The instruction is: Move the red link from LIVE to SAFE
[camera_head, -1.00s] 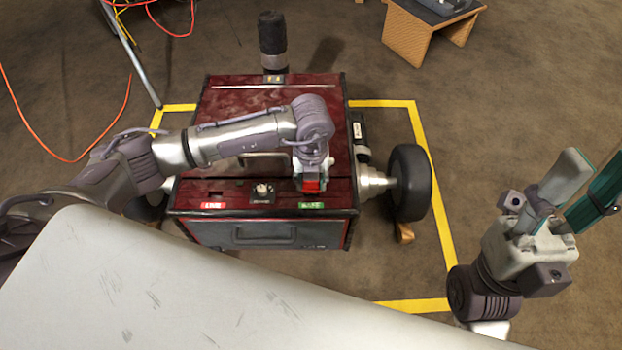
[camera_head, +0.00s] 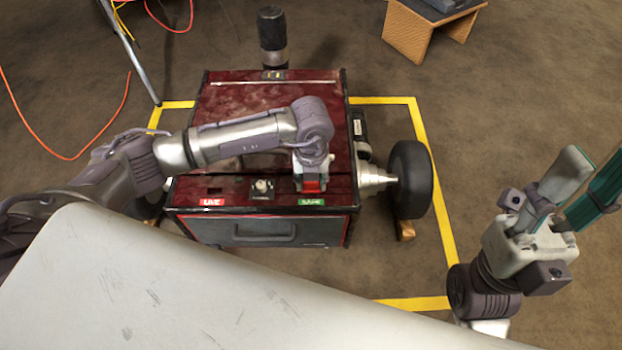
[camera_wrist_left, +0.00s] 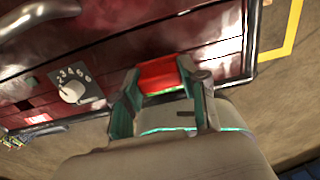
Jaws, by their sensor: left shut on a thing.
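The red link (camera_head: 313,185) is held in my left gripper (camera_wrist_left: 160,82), which is shut on it with one finger at each end. The link is at the right of the cart's front ledge, just behind the green SAFE label (camera_head: 312,202). Whether it sits in a socket is hidden by the gripper. It also shows between the fingers in the left wrist view (camera_wrist_left: 160,75). The red LIVE label (camera_head: 212,202) is at the left, with a dark empty slot (camera_head: 214,190) behind it. My right gripper (camera_head: 588,182) is open and empty, well right of the cart.
A rotary knob (camera_head: 262,186) stands between the two labels. The dark red cart (camera_head: 225,95) has a front handle (camera_head: 264,236) and a wheel (camera_head: 410,180). Yellow tape (camera_head: 437,200) borders it. A white surface (camera_head: 150,300) fills the near left foreground.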

